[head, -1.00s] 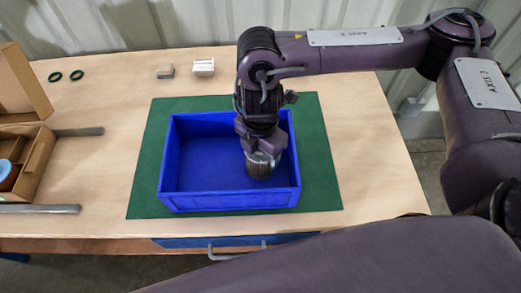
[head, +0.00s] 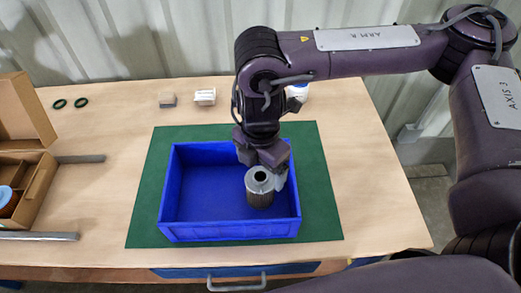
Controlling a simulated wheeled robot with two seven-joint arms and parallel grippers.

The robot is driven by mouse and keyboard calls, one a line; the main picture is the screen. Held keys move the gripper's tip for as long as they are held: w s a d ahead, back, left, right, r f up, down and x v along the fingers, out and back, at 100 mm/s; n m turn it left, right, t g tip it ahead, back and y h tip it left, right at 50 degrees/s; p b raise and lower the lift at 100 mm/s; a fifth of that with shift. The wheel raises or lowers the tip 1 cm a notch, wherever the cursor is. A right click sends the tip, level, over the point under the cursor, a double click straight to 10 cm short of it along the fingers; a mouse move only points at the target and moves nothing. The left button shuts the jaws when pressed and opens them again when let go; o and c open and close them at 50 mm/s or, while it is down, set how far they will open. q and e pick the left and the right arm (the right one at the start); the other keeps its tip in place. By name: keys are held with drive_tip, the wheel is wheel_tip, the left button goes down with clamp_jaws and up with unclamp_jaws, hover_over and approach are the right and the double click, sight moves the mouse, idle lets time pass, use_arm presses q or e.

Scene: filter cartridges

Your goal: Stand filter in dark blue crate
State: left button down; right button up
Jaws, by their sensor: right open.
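The dark blue crate (head: 228,231) sits on the green mat (head: 146,205), open at the top. A filter (head: 260,193), a grey cylinder with a light top ring and a dark centre hole, stands upright in the right part of the crate. My right gripper (head: 266,168) is open, just behind and above the filter's top. One finger shows beside the filter's upper right; whether it touches cannot be told. The lower fingers are partly hidden. My left gripper is not in view.
An open cardboard box (head: 38,180) with dividers stands at the left, beside grey bars (head: 80,159). A white container (head: 297,91) is partly hidden behind my arm.

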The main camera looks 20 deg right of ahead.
wheel_tip(320, 180, up, 6)
drive_tip(key=shift+f, duration=0.2)
drive_tip(key=shift+s+f, duration=0.1)
idle(0.5)
